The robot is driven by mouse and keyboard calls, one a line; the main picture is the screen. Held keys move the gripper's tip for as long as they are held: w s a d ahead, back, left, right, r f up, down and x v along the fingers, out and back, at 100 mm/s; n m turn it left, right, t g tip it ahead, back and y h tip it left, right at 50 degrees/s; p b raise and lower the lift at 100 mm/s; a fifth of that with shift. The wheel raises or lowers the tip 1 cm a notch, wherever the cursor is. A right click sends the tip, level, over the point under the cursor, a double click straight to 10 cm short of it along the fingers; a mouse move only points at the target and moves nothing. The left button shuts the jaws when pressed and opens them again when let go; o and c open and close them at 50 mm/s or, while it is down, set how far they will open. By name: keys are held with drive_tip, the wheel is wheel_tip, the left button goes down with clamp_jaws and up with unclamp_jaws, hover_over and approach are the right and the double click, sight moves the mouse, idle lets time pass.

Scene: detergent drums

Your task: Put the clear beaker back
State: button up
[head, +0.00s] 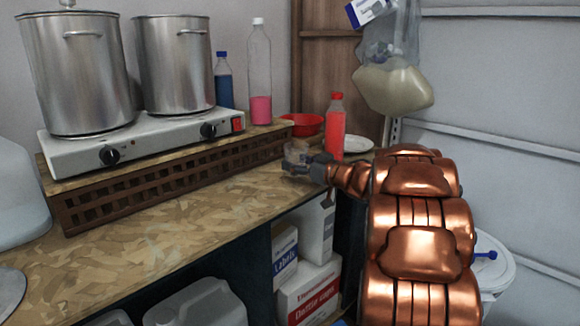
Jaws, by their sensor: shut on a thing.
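My copper-coloured arm reaches in from the right over the bench. My gripper (312,167) is at its end, above the bench top near its front right edge. The gripper is shut on a small clear beaker (296,155), which shows as a pale, glassy shape at the fingertips. The beaker is small in this view and partly covered by the fingers, so its tilt is hard to tell. I cannot tell whether it touches the bench.
A two-burner hotplate (160,141) with steel pots (176,65) stands on a slatted wooden riser (180,176). Behind my gripper are a red bottle (335,122), a red bowl (303,124) and a white plate (352,144). The bench top (150,238) is clear in front of the riser.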

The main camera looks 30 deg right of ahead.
drive_tip(key=w, duration=0.2)
drive_tip(key=w+f, duration=0.1)
drive_tip(key=shift+a, duration=0.4)
drive_tip(key=shift+s+f+b, duration=0.1)
drive_tip(key=shift+f+b, duration=0.15)
drive_tip(key=shift+b, duration=0.05)
drive_tip(key=o, duration=1.2)
drive_tip(key=shift+f, duration=0.15)
drive_tip(key=shift+s+d+r, duration=0.1)
drive_tip(key=shift+s+r, duration=0.1)
drive_tip(key=p+v, duration=0.1)
drive_tip(key=v, duration=1)
drive_tip(key=shift+s, duration=0.3)
